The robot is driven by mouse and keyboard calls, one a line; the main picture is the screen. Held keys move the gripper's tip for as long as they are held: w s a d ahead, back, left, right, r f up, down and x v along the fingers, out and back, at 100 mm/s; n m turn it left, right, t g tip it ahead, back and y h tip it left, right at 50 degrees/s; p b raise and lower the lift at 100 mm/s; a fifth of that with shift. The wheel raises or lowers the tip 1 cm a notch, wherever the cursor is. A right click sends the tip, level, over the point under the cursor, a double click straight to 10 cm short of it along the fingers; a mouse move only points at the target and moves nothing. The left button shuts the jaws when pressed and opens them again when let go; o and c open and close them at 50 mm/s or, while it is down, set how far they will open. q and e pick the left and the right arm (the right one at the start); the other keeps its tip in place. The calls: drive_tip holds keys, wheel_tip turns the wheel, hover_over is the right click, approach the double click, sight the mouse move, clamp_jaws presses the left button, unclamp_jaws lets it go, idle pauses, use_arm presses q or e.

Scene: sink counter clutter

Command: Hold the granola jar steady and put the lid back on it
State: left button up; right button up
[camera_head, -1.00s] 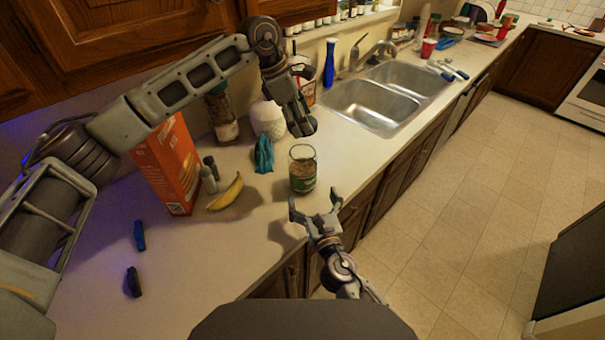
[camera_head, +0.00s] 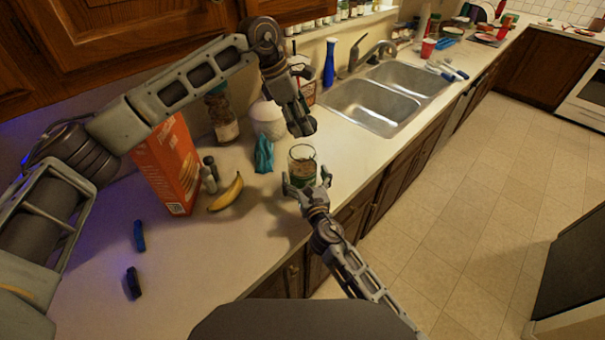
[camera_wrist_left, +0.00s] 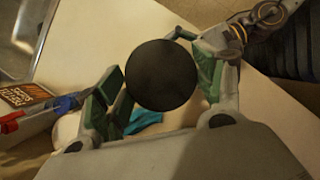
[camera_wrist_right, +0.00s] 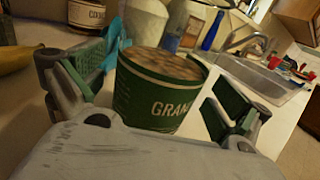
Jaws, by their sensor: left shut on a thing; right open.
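The lid is not distinguishable in the head view.
A teal cloth (camera_head: 264,154) and a white container (camera_head: 268,118) are close behind the jar. The sink (camera_head: 375,104) is to the right. The front-left counter is mostly clear.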

drive_tip(key=shift+x, duration=0.8)
drive_tip(key=shift+s, duration=0.1)
drive_tip(key=c, duration=1.4)
use_arm(q)
hover_over(301, 152)
drive_tip(key=shift+f, duration=2.5)
